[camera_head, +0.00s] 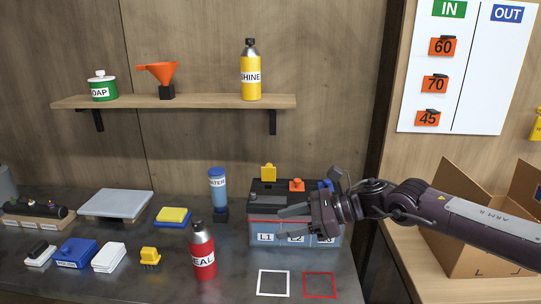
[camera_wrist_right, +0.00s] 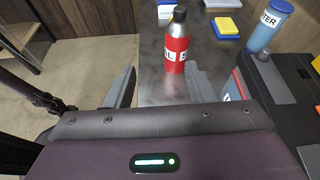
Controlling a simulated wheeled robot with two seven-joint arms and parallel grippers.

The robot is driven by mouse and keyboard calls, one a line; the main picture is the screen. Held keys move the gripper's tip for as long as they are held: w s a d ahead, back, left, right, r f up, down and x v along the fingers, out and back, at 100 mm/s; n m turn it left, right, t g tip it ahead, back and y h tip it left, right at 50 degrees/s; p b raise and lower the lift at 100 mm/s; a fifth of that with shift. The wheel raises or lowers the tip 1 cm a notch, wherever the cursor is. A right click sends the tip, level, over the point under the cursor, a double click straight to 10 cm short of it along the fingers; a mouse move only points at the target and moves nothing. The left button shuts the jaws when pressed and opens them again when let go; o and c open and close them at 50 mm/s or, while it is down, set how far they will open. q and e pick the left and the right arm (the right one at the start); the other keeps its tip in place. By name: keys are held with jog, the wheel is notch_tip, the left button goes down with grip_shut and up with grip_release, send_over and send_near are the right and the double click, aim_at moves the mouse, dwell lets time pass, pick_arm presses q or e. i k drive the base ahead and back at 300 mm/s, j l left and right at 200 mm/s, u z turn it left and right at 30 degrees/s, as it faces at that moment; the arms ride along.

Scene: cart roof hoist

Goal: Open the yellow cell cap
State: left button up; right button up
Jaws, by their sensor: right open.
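The battery (camera_head: 262,228) is a grey-blue box with a dark top and labels on its front, at the back right of the bench. The yellow cell cap (camera_head: 268,172) stands upright above the battery's top at the back left. An orange cap (camera_head: 297,185) and a blue cap (camera_head: 328,185) are to its right. My right gripper (camera_head: 280,221) is open and empty in front of the battery, its fingers pointing left, below and apart from the yellow cap. In the right wrist view, the open fingers (camera_wrist_right: 162,88) have nothing between them. My left gripper is out of view.
A red bottle (camera_head: 203,252) stands left of the battery; it also shows beyond the fingers in the right wrist view (camera_wrist_right: 177,47). A blue water bottle (camera_head: 217,188) is close to the battery's left. A shelf (camera_head: 200,102) hangs above. A cardboard box (camera_head: 465,250) is at right.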

aim_at(268, 172)
jog(key=i, duration=1.1)
